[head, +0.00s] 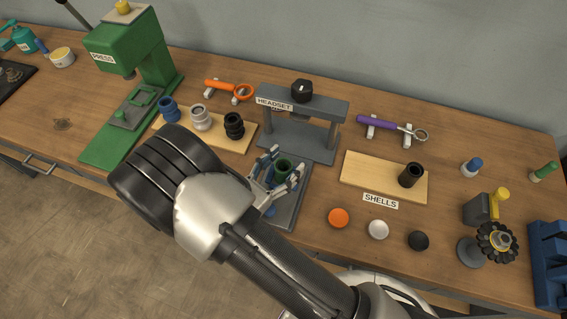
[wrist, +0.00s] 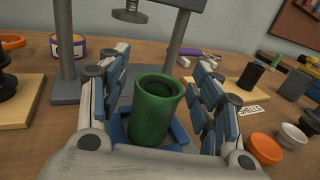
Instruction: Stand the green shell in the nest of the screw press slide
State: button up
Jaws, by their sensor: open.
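The green shell (head: 283,166) is an open-topped cylinder; in the wrist view (wrist: 155,112) it stands upright inside the low blue nest (wrist: 182,134). The nest is on the grey slide (head: 293,207) of the grey screw press (head: 328,142) labelled HEADSET. My gripper (head: 281,172) is open, with one finger on each side of the shell. In the wrist view, gaps show between the shell and both fingers (wrist: 158,95). The press screw's round foot (wrist: 129,15) is above and behind the shell.
A wooden board (head: 352,183) with a black shell (head: 410,175) is to the right. Orange (head: 339,217), white (head: 378,229) and black (head: 418,240) caps lie in front of it. A board of cups (head: 232,137) and a green press (head: 130,50) are to the left.

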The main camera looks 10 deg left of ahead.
jog(key=v, duration=1.2)
dwell(0.4)
